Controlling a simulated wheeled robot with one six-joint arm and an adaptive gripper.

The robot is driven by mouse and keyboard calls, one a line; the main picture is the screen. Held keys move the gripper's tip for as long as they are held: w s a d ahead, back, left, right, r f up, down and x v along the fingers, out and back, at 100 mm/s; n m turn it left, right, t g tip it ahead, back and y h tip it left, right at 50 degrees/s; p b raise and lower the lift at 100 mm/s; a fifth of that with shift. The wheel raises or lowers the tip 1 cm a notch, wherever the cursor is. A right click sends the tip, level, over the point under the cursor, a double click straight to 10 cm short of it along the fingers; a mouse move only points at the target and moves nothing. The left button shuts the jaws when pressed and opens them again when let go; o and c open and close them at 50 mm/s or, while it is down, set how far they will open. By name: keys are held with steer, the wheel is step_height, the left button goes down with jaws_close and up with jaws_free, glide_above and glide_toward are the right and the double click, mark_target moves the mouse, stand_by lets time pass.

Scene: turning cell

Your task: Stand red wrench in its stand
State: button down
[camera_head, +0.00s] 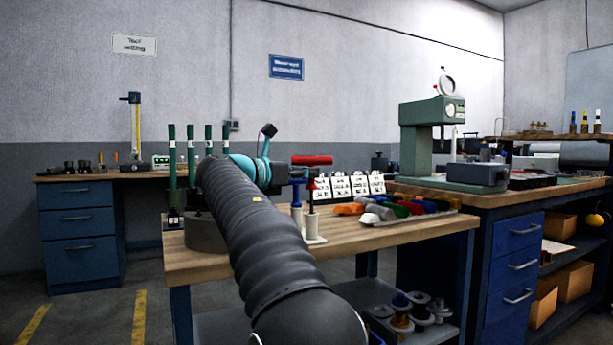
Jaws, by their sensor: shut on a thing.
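The red wrench (312,160) shows as a thick red bar, lying roughly level above the bench, just right of my arm's end. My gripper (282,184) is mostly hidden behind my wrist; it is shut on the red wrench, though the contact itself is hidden. Below the red bar stands a thin dark post with a red top, the stand (313,226), on a pale base. The bar appears above the post in the picture; I cannot tell whether they touch or how far apart they are in depth. A blue-topped wrench (296,183) is upright just to the left.
Colored pieces (405,208) lie on the wooden bench (375,232) to the right. White labelled cards (350,185) stand behind. Tall green rods (190,155) stand to the left of my arm. A green press (425,140) is on the right bench. The bench's front right is clear.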

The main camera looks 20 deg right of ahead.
steer(key=shift+f+b, duration=0.9)
steer(key=shift+f, duration=1.1)
steer(key=c, duration=1)
jaws_free()
steer(key=shift+c, duration=0.2)
steer(key=v, duration=1.2)
